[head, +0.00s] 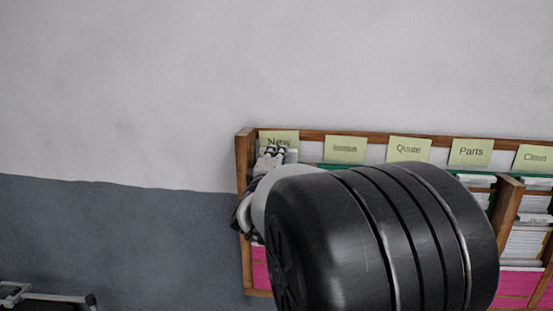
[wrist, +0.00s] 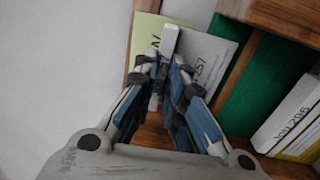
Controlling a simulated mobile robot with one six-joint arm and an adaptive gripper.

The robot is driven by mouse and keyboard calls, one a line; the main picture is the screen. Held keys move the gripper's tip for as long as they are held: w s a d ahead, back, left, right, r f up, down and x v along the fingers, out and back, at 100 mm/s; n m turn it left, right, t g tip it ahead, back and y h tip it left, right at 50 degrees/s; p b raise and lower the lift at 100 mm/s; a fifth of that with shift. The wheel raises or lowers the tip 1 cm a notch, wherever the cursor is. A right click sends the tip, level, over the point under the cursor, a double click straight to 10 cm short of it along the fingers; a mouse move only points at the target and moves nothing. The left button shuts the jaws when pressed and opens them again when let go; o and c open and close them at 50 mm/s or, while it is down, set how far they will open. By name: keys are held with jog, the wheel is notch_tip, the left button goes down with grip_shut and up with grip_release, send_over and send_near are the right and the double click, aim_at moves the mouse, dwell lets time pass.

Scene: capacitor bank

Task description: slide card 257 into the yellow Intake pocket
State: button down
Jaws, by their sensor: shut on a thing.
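My gripper (wrist: 165,70) is shut on a white card (wrist: 205,58) marked 257, whose pale edge stands up between the fingertips. In the head view my gripper (head: 270,158) is at the left end of a wooden pocket rack (head: 245,190), in front of a yellow label reading New (head: 279,138). That yellow label also shows behind the fingers in the wrist view (wrist: 146,32). The second yellow label (head: 345,149) is too small to read. I read no label as Intake. The card's lower end and the pocket mouth below it are hidden by the fingers.
Labels Quote (head: 408,149), Parts (head: 471,152) and Clien (head: 535,157) run rightward along the rack. In the wrist view a wooden divider (wrist: 240,68), a green panel (wrist: 243,100) and another white card (wrist: 290,112) are right of my fingers. The wall (head: 120,90) at left is bare.

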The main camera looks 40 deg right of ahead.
jog(key=r+p+v, duration=0.1)
jog(key=r+v, duration=0.1)
jog(key=v, duration=0.9)
jog(key=shift+s+a+r, duration=0.2)
jog(key=shift+s+a, duration=0.05)
jog(key=shift+a, duration=0.2)
dwell(0.4)
